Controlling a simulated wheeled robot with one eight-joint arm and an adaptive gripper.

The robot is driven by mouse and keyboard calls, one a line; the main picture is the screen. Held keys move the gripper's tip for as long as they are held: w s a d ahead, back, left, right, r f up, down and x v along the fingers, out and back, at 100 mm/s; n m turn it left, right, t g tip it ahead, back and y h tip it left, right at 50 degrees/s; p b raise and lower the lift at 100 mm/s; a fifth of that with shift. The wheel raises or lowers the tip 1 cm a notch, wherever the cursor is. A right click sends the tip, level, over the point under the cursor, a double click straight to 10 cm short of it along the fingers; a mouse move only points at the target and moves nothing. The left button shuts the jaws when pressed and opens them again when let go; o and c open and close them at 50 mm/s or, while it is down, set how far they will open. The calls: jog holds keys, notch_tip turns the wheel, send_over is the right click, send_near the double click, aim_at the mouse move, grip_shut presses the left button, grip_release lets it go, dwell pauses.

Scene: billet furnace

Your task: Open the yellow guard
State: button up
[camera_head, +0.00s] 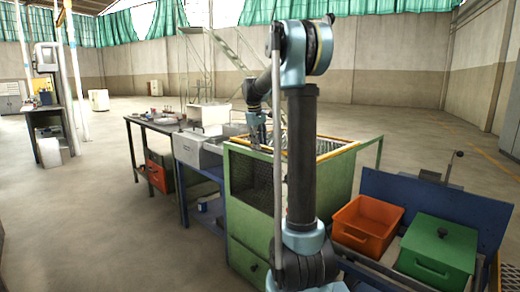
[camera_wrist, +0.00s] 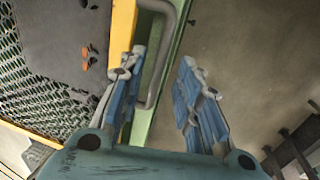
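The yellow guard (camera_wrist: 123,28) shows in the wrist view as a yellow-edged frame with wire mesh (camera_wrist: 40,80) to its left. A grey bar handle (camera_wrist: 166,50) runs along the yellow and green edge. My gripper (camera_wrist: 161,62) is open, with the handle between its two blue fingers. The left finger is close to the handle; I cannot tell whether it touches. In the head view the guard's yellow frame (camera_head: 338,151) lies on top of a green cabinet (camera_head: 325,180). My gripper (camera_head: 258,135) is over its far left corner, and my arm hides part of the frame.
An orange bin (camera_head: 368,222) and a green lidded box (camera_head: 437,250) stand at right beside a blue panel (camera_head: 435,200). A workbench (camera_head: 150,124) with a grey box stands left of the cabinet. The floor (camera_head: 90,220) at left is clear.

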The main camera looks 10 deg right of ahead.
jog(key=shift+w+d+f, duration=0.1)
jog(key=shift+f, duration=0.55)
jog(key=shift+w+d+f, duration=0.1)
jog(key=shift+f, duration=0.55)
grip_shut()
jog(key=shift+w, duration=0.1)
